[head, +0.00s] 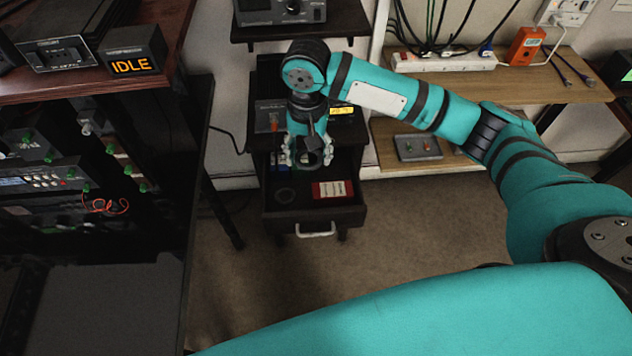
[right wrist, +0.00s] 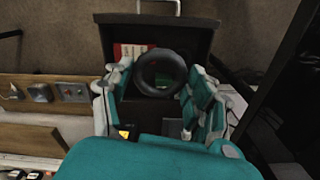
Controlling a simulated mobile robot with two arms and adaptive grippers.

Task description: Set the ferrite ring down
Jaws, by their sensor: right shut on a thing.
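My right gripper (head: 308,160) hangs over the open drawer (head: 318,221) of the dark cabinet. Its pale fingers are closed around the sides of the ferrite ring. The ring is a thick black loop; it shows clearly between the fingers in the right wrist view (right wrist: 162,54). The fingers hide part of its sides, and I cannot tell its exact height above the drawer floor. My left gripper is not in view.
A rack desk with an IDLE display (head: 134,67) stands at left. A wooden shelf with a power strip (head: 440,63) is at right. Carpet lies in front.

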